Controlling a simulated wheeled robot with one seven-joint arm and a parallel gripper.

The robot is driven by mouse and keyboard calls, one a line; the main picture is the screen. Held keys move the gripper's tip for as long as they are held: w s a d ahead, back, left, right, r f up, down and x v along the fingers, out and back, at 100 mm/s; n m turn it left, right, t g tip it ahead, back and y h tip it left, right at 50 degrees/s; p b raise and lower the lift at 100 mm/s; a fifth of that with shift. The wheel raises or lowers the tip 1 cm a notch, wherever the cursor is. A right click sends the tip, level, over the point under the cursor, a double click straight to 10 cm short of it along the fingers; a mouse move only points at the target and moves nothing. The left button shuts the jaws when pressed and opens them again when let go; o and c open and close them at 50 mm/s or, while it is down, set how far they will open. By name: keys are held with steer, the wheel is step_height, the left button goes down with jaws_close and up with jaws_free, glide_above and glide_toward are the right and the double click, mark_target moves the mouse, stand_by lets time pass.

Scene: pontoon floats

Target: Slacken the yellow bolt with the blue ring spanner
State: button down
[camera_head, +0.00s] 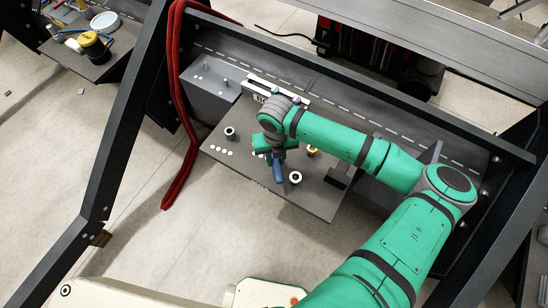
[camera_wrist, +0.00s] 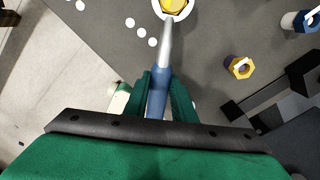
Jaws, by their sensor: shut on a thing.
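My gripper (camera_wrist: 160,92) is shut on the blue handle of the ring spanner (camera_wrist: 157,103). The spanner's silver shaft runs away from the fingers to the top of the wrist view. There a pale ring surrounds a yellow hex bolt head (camera_wrist: 174,5), partly cut off by the frame edge; the spanner's ring end appears to be around it. In the head view my gripper (camera_head: 277,150) is over the grey plate (camera_head: 315,200), with the blue handle (camera_head: 278,172) pointing down the picture. The ring end is hidden there.
A red hose (camera_head: 175,110) hangs on the dark frame at left.

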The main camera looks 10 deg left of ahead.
steer(key=shift+d, duration=0.1)
stand_by(0.3)
steer(key=shift+w+d+n, duration=0.2)
steer(key=shift+d+n, duration=0.15)
steer(key=shift+n, duration=0.15)
steer(key=shift+w+d, duration=0.1)
steer(key=shift+d, duration=0.05)
steer(key=shift+d+n, duration=0.25)
steer(key=shift+n, duration=0.25)
steer(key=shift+w+d, duration=0.2)
stand_by(0.4)
steer(key=shift+a, duration=0.15)
steer(key=shift+s+a+m, duration=0.2)
steer(key=shift+a+m, duration=0.1)
steer(key=shift+a, duration=0.05)
steer(key=shift+r, duration=0.1)
